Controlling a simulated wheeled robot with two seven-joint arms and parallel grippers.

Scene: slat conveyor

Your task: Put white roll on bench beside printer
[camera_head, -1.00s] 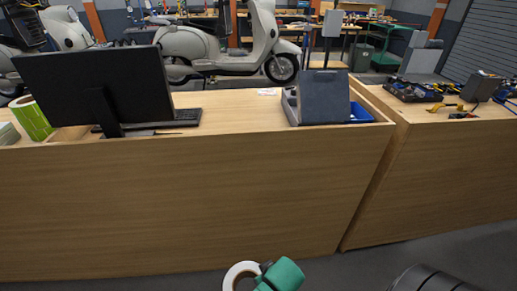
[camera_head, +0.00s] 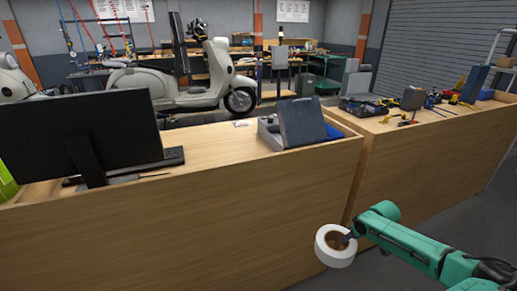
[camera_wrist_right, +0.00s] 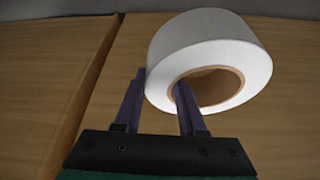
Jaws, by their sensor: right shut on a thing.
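The white roll (camera_head: 331,246), with a brown cardboard core, is held in front of the wooden bench (camera_head: 200,215), below its top edge. My right gripper (camera_head: 346,238) is shut on the roll's wall. In the right wrist view, the white roll (camera_wrist_right: 208,45) shows large, with one finger of the right gripper (camera_wrist_right: 160,84) inside the core and the other outside. A grey device with a dark raised panel (camera_head: 301,121), perhaps the printer, stands at the bench's right end. My left gripper is not in view.
A monitor (camera_head: 80,135) and keyboard (camera_head: 150,163) occupy the bench's left part. Bare bench top (camera_head: 215,150) lies between keyboard and grey device. A second bench (camera_head: 420,150) with tools adjoins at right.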

